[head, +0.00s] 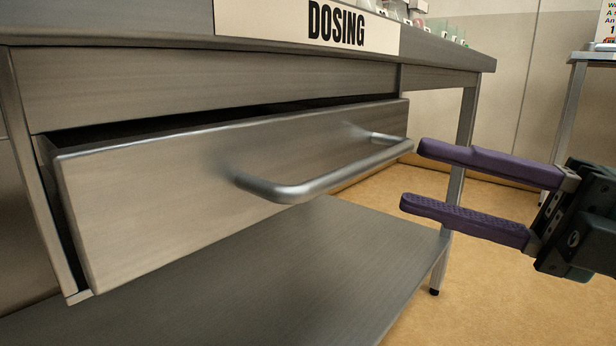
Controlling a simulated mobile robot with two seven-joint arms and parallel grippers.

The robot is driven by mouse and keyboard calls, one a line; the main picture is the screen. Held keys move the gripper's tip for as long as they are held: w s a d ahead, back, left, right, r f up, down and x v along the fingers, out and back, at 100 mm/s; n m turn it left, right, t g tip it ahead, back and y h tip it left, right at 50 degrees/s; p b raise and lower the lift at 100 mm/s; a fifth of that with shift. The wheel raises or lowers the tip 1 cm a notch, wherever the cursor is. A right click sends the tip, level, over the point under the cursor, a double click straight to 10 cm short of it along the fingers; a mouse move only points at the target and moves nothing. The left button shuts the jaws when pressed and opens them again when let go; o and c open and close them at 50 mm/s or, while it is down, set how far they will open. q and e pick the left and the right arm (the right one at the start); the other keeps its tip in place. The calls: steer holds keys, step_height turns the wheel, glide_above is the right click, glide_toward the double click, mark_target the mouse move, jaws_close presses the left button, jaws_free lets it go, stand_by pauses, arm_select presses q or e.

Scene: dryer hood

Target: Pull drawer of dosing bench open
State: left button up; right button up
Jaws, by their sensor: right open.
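The dosing bench (450,58) is grey metal with a white "DOSING" sign (270,22) on its top edge. Its drawer (150,195) stands partly out, with a dark gap above its front panel. A round metal bar handle (325,184) sticks out from the drawer front. My right gripper (410,175) comes in from the right with two purple fingers, spread apart and empty. Its fingertips are close to the right end of the handle, and no grip on it shows. The inside of the drawer is hidden. My left gripper is not in the picture.
A lower metal shelf (270,280) lies under the drawer. A bench leg (455,180) stands behind the right gripper's fingers. Small glassware (448,30) stands on the bench top. Another table (565,110) is at the far right. Tan floor (480,290) is open at the lower right.

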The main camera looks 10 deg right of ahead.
mark_target(376, 166)
steer(key=b+x, duration=0.1)
steer(key=x, duration=0.5)
jaws_close()
stand_by(1.3)
